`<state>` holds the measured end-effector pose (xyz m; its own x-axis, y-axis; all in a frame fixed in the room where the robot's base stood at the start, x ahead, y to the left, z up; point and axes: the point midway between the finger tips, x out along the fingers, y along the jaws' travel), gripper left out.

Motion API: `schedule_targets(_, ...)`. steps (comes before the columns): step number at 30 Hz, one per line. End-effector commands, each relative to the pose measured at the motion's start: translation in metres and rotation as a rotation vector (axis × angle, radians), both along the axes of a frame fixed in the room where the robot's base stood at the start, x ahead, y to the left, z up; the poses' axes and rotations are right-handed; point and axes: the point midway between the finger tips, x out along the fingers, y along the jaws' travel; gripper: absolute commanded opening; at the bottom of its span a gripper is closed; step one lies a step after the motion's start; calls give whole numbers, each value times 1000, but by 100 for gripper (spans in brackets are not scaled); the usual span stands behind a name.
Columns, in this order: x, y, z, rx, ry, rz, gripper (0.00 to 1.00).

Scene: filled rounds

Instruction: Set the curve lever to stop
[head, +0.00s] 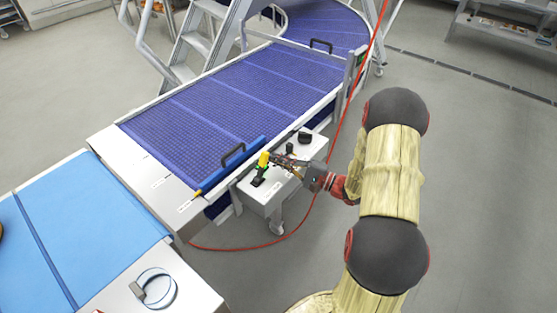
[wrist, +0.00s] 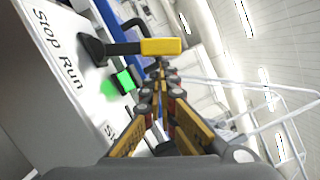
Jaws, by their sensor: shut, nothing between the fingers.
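A control box (head: 283,194) stands at the conveyor's near side. A lever with a yellow handle (head: 264,159) and black base (head: 259,181) stands on it. In the wrist view its yellow handle (wrist: 161,46) sticks out from the panel, beside a "Stop Run" label (wrist: 58,48) and a lit green lamp (wrist: 125,80). Which setting it points to, I cannot tell. A second black lever or knob (head: 305,138) is further right; the name labels are unreadable. My gripper (head: 277,160) is shut and empty, its tips (wrist: 160,72) close beside the yellow handle; contact is unclear.
The blue mesh conveyor (head: 215,100) with a low metal edge runs behind the box and curves away at the back. A light blue belt (head: 110,225) is at left. A red cable (head: 332,150) hangs down past the box. The floor at right (head: 480,180) is clear.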

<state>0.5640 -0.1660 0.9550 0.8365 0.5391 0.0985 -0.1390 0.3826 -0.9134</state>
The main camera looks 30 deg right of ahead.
Motion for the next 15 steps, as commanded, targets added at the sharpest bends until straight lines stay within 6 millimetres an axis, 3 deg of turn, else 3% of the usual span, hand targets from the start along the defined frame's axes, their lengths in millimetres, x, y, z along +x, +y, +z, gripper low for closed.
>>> schedule_targets(15,-1,4,4,-57,-21,0,0)
